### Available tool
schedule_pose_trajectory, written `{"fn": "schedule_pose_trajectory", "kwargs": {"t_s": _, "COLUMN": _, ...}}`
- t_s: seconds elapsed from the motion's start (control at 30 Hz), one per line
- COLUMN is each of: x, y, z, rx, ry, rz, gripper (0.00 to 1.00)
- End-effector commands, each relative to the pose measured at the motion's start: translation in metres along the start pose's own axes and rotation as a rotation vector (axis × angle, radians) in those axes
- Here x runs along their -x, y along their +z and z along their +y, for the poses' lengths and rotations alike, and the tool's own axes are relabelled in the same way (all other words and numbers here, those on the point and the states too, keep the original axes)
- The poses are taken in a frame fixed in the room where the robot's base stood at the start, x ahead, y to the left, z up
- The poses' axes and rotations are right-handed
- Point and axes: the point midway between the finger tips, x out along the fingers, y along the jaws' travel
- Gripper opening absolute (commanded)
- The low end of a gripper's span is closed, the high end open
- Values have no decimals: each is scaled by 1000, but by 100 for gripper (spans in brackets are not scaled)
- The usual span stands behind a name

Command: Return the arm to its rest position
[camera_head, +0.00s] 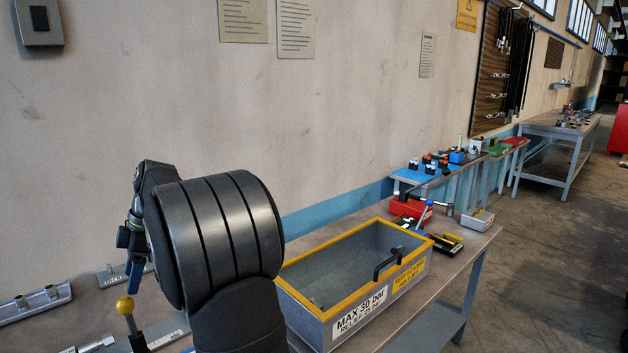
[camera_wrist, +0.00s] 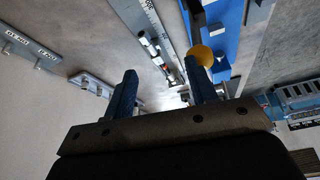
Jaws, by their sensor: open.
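My gripper (camera_wrist: 161,88) shows in the wrist view with its two blue fingers apart and nothing visibly held between them. A yellow ball knob (camera_wrist: 202,55) appears close to the right finger in that view; I cannot tell the exact gap. In the head view my arm is folded up large in the left middle, and a blue finger of my gripper (camera_head: 135,272) shows at its left side, above the bench. The rest of the gripper is hidden behind my arm.
A lever with a yellow ball (camera_head: 125,305) stands on the bench below my gripper. A grey box with a yellow rim (camera_head: 420,247) stands right of my arm. A rail with metal fittings (camera_head: 35,302) lies at the far left. The wall (camera_head: 300,130) rises behind the bench.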

Motion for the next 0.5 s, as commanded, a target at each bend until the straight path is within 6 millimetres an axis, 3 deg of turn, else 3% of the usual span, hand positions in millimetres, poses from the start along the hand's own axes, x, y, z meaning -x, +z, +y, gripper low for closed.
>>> {"fn": "schedule_pose_trajectory", "kwargs": {"t_s": 0.2, "x": 5, "y": 16, "z": -25, "rx": 4, "ry": -4, "rz": -2, "gripper": 52}}
{"fn": "schedule_pose_trajectory", "kwargs": {"t_s": 0.5, "x": 0, "y": 21, "z": -36, "rx": 16, "ry": -7, "rz": -3, "gripper": 52}}
